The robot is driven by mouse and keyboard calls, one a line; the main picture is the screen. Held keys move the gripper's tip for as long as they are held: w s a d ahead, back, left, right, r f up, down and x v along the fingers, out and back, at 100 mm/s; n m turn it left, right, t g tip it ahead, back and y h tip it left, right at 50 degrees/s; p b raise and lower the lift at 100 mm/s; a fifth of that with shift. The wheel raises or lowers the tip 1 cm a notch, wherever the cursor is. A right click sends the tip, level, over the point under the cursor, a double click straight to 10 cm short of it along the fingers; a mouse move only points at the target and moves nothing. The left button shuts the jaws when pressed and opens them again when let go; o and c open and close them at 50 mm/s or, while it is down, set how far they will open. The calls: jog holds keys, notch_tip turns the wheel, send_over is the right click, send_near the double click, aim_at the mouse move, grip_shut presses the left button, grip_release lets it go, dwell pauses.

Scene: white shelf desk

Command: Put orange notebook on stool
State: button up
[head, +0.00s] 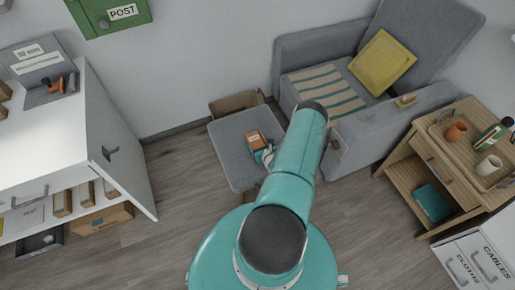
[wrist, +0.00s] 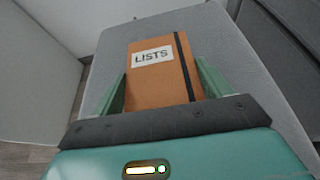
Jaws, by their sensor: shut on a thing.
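The orange notebook (wrist: 160,82) has a white label reading LISTS and a dark elastic band down its right side. In the head view the notebook (head: 256,139) appears over the grey stool top (head: 229,150). My gripper (wrist: 160,88) is shut on the notebook, with a green finger against each long side. The stool top (wrist: 228,45) fills the background around the notebook in the wrist view. I cannot tell whether the notebook touches the stool or is held just above it. My arm hides part of the stool's right side in the head view.
A grey sofa (head: 292,52) with a yellow cushion stands right of the stool. A cardboard box (head: 236,103) is behind the stool. A white shelf desk (head: 100,110) is at left, a wooden cabinet (head: 440,165) at right. Floor left of the stool is clear.

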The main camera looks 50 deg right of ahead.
jog(key=shift+w+f, duration=0.55)
jog(key=shift+f, duration=0.1)
jog(key=shift+d+f, duration=0.1)
jog(key=shift+f, duration=1.45)
jog(key=o, duration=1.1)
jog(key=shift+f, duration=0.15)
jog(key=shift+c, duration=0.2)
